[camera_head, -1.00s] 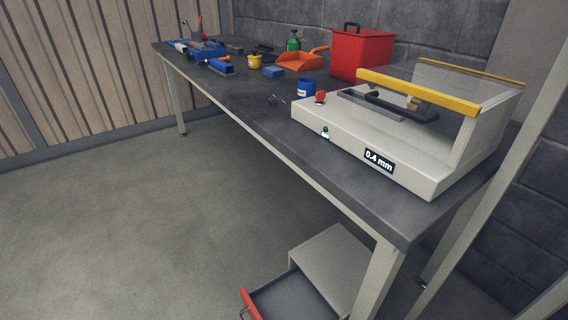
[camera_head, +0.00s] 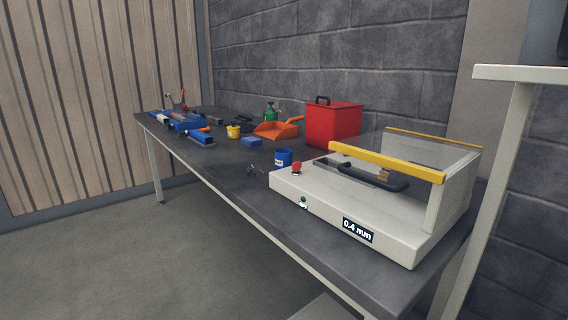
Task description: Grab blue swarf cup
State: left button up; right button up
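The blue swarf cup (camera_head: 283,158) stands upright on the dark workbench (camera_head: 222,168), with a pale label on its side. It is just behind the left corner of the white machine marked 0.4 mm (camera_head: 340,212). Neither of my grippers shows in the head view.
A red bin (camera_head: 333,125) stands behind the cup. An orange dustpan (camera_head: 275,130), a blue block (camera_head: 251,141), a yellow cup (camera_head: 233,132) and a green bottle (camera_head: 270,113) are farther back. Small dark bits (camera_head: 254,169) lie left of the cup. The floor (camera_head: 130,265) in front is clear.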

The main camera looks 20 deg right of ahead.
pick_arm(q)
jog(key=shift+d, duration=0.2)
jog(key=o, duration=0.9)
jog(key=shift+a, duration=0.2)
